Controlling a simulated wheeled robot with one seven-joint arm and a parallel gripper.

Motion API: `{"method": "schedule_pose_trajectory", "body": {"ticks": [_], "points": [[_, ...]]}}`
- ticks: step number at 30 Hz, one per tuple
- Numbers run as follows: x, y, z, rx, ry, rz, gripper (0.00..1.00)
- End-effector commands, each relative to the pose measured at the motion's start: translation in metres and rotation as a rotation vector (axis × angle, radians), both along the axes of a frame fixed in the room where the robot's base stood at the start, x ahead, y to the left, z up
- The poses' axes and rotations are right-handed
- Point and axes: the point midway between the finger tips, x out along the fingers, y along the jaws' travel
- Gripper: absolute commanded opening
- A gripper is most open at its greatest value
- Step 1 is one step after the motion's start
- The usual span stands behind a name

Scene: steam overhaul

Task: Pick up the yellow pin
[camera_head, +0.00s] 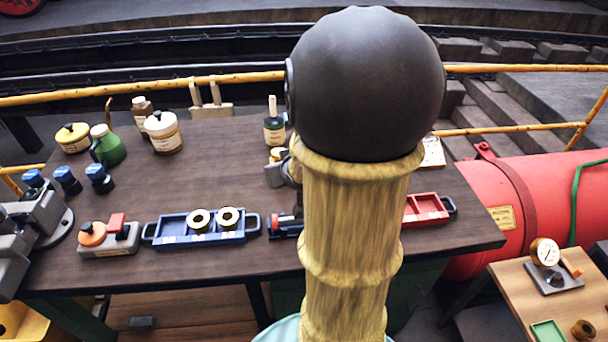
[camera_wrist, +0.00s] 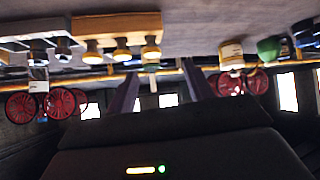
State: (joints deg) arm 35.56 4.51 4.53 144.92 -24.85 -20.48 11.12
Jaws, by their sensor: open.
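In the wrist view, which looks upside down, several brass-yellow knobbed pieces (camera_wrist: 122,52) stand in a row on a tan block (camera_wrist: 115,24). I cannot tell whether one of them is the yellow pin. My gripper (camera_wrist: 159,70) shows two dark fingers, spread apart, with nothing held between them. The row lies beyond the fingers, mostly left of centre, apart from them. In the head view no yellow pin can be made out for sure. My arm fills the middle there and hides part of the bench (camera_head: 140,190) and my gripper.
On the bench, a blue tray (camera_head: 172,240) holds two brass rings. A red tray (camera_head: 428,220) is partly hidden at right. A green can (camera_head: 108,146), a white jar (camera_head: 163,133) and blue-capped pieces (camera_head: 68,181) stand at left. A yellow rail (camera_head: 60,98) runs behind.

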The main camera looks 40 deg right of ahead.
Motion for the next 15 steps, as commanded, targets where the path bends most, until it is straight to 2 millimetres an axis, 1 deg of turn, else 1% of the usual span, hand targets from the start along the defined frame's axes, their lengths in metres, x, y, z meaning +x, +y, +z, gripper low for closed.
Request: {"method": "schedule_pose_trajectory", "body": {"ticks": [1, 6, 9, 12, 15], "points": [[-0.001, -0.016, -0.021, -0.01, -0.043, -0.02, 0.52], [-0.006, -0.059, -0.04, -0.04, -0.2, -0.048, 0.52], [-0.013, -0.078, -0.049, -0.054, -0.286, -0.055, 0.52], [-0.019, -0.091, -0.053, -0.064, -0.352, -0.055, 0.52], [-0.023, -0.098, -0.052, -0.067, -0.389, -0.053, 0.52]]}}
